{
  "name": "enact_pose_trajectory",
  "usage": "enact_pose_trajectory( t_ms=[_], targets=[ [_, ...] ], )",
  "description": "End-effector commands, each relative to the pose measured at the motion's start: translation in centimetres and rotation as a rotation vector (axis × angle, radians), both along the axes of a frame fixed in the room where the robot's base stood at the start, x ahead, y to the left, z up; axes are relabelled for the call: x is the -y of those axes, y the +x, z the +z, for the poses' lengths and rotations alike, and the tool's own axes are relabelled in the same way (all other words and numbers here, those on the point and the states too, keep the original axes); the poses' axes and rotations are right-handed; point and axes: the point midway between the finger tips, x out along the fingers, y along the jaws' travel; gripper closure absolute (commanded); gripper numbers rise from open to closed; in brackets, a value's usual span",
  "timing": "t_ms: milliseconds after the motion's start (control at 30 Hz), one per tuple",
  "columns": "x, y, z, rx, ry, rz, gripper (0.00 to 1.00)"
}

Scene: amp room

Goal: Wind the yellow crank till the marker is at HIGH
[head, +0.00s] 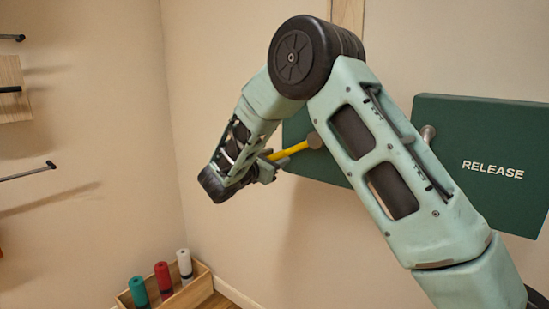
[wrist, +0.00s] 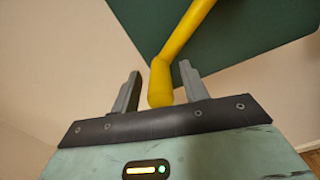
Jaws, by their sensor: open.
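The yellow crank (head: 290,151) sticks out from a dark green panel (head: 313,168) on the wall, mostly behind my arm in the head view. In the wrist view the crank's arm (wrist: 190,28) runs down to a yellow handle (wrist: 160,82). My gripper (wrist: 158,82) is open, one finger on each side of the handle, with gaps visible on both sides. The gripper also shows in the head view (head: 268,167) at the crank's left end. No marker or HIGH label is visible; my arm covers part of the panel.
A wooden box (head: 200,287) with green, red and white cylinders stands low at left. Pegs (head: 28,173) stick out at the left wall.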

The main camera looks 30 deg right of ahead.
Motion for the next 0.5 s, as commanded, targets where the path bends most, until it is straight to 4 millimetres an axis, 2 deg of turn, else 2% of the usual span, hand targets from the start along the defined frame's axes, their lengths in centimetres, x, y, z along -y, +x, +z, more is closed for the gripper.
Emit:
enact_pose_trajectory(
  t_ms=[233, 267, 400, 500],
  targets=[
    [0.09, 0.04, -0.01, 0.0, 0.0, 0.0, 0.55],
    [0.09, 0.04, -0.01, 0.0, 0.0, 0.0, 0.58],
    [0.1, 0.03, 0.0, 0.0, 0.0, 0.0, 0.97],
    [0.09, 0.02, 0.0, 0.0, 0.0, 0.0, 1.0]
  ],
)
